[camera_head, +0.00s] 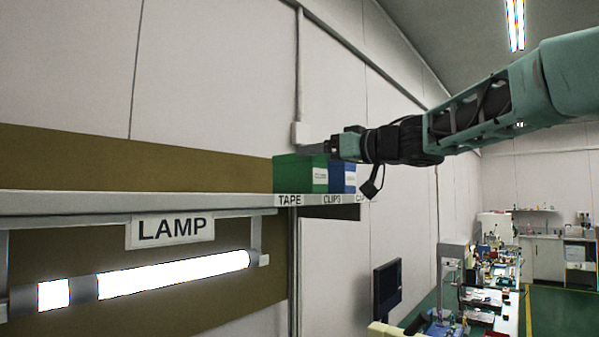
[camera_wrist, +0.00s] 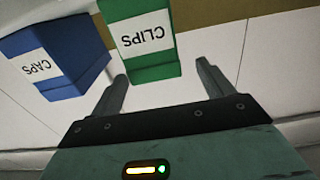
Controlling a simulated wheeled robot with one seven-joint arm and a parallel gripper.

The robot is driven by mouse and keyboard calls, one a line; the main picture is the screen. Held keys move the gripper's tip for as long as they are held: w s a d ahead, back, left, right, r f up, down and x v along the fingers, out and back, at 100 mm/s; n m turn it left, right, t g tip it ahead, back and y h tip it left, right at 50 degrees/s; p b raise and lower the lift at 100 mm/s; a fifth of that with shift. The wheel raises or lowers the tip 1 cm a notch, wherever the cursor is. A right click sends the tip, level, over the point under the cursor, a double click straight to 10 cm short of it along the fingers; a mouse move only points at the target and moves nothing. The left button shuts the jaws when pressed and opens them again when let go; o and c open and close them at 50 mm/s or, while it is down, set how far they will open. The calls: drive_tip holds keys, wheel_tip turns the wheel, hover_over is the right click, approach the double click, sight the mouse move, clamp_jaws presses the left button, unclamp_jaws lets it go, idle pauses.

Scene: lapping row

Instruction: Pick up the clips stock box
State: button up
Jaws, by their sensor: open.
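The clips stock box is a green box (camera_head: 296,172) on the wall shelf, beside a blue box. In the wrist view the green box (camera_wrist: 146,60) carries a white label reading CLIPS upside down. My gripper (camera_head: 318,148) is at the top of the green box in the head view. In the wrist view my gripper (camera_wrist: 162,76) is open, with the near end of the green box lying between the two fingertips in the picture. I see no finger touching it, and I cannot tell how deep it sits between them.
The blue box (camera_wrist: 65,60), labelled CAPS, stands close to the left of the green box in the wrist view. The shelf (camera_head: 130,204) has a front edge with TAPE and CLIPS labels; its left part is bare. A lit lamp (camera_head: 175,273) hangs below. A wall conduit box (camera_head: 300,133) is near.

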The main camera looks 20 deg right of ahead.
drive_tip(key=p+x, duration=0.1)
drive_tip(key=x, duration=0.4)
drive_tip(key=shift+w+p, duration=0.35)
drive_tip(key=shift+w, duration=0.05)
drive_tip(key=c, duration=1.4)
